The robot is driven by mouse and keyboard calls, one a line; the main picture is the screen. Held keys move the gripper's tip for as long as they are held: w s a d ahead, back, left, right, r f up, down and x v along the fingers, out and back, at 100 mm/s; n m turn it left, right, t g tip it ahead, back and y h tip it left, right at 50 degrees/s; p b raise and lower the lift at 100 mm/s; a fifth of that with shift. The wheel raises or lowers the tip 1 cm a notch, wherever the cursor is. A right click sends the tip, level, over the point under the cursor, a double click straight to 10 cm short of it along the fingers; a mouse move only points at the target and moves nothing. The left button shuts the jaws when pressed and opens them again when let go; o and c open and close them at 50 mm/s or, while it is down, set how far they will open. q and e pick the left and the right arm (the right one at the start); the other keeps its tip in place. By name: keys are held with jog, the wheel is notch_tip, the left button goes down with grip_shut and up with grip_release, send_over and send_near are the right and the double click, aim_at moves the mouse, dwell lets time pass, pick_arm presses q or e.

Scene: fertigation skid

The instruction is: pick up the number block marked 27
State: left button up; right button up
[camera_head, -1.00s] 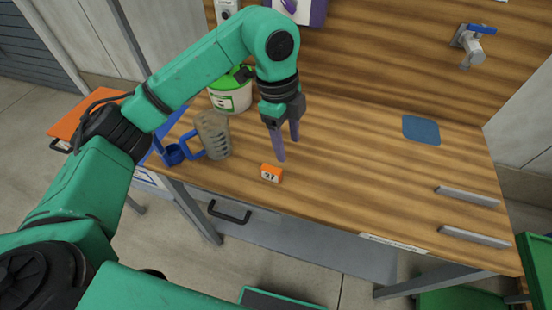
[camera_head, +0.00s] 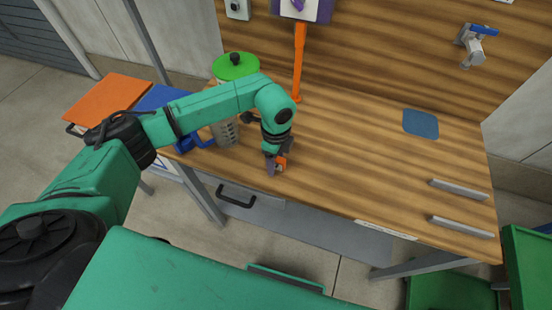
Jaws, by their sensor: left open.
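The number block (camera_head: 282,163) is small and orange with a pale face, and stands on the wooden bench near its front edge. Its number is not readable now, as my left gripper covers most of it. My left gripper (camera_head: 276,167) points down at the block, its fingers low at the bench top and close about the block. The jaws are open. Whether the fingers touch the block I cannot tell. My right gripper is not in view.
A clear measuring jug (camera_head: 225,132) with a blue handle and a green-lidded tub (camera_head: 236,68) stand left of the gripper. An orange post (camera_head: 299,62) rises behind. A blue mat (camera_head: 421,123) and two metal rails (camera_head: 460,190) lie right. The middle bench is clear.

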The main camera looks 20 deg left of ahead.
pick_arm(q)
grip_shut()
jog(key=shift+r, duration=0.1)
